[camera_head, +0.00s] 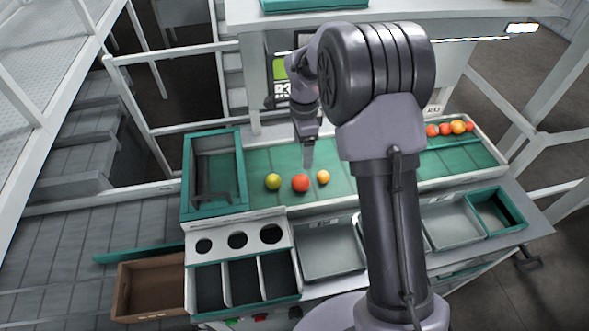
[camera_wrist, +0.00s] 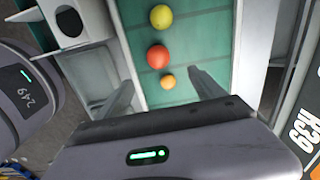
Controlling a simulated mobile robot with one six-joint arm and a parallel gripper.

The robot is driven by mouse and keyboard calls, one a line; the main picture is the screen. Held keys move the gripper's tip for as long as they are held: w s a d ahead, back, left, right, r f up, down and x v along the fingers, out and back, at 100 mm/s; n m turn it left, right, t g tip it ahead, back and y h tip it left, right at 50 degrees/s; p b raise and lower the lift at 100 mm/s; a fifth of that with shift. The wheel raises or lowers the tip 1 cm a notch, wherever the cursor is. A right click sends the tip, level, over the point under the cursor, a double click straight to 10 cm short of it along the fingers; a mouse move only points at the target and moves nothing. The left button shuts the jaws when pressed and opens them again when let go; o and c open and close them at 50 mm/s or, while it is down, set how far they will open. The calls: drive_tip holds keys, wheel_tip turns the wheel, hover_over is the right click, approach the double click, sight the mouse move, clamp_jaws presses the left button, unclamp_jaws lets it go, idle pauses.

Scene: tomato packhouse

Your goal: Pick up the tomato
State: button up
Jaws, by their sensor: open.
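Three tomatoes lie in a row on the green belt (camera_head: 260,158). The yellow-green tomato (camera_head: 273,181) is on the left, the red tomato (camera_head: 300,183) in the middle, and the smaller orange tomato (camera_head: 323,177) on the right. In the wrist view, the yellow-green tomato (camera_wrist: 161,16) is farthest, the red tomato (camera_wrist: 158,56) is in the middle, and the orange tomato (camera_wrist: 167,82) is nearest. My gripper (camera_wrist: 164,85) is open and empty, its two fingers spread to either side of the orange tomato in the picture. In the head view my gripper (camera_head: 308,160) hangs just above the red and orange tomatoes.
A green-rimmed bin (camera_head: 242,165) stands at the belt's left end. A panel with three round holes (camera_head: 238,241) and grey trays (camera_head: 330,250) line the front. More tomatoes (camera_head: 458,127) sit at the right. An open brown box (camera_head: 150,288) is at the lower left.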

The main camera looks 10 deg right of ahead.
sight(301, 178)
wheel_tip(301, 178, down, 9)
drive_tip(key=shift+b, duration=0.75)
wheel_tip(301, 178, down, 6)
drive_tip(key=shift+s+a+r+b, duration=0.15)
drive_tip(key=shift+r+b, duration=0.05)
drive_tip(key=shift+b, duration=0.45)
drive_tip(key=shift+r, duration=0.1)
drive_tip(key=c, duration=1)
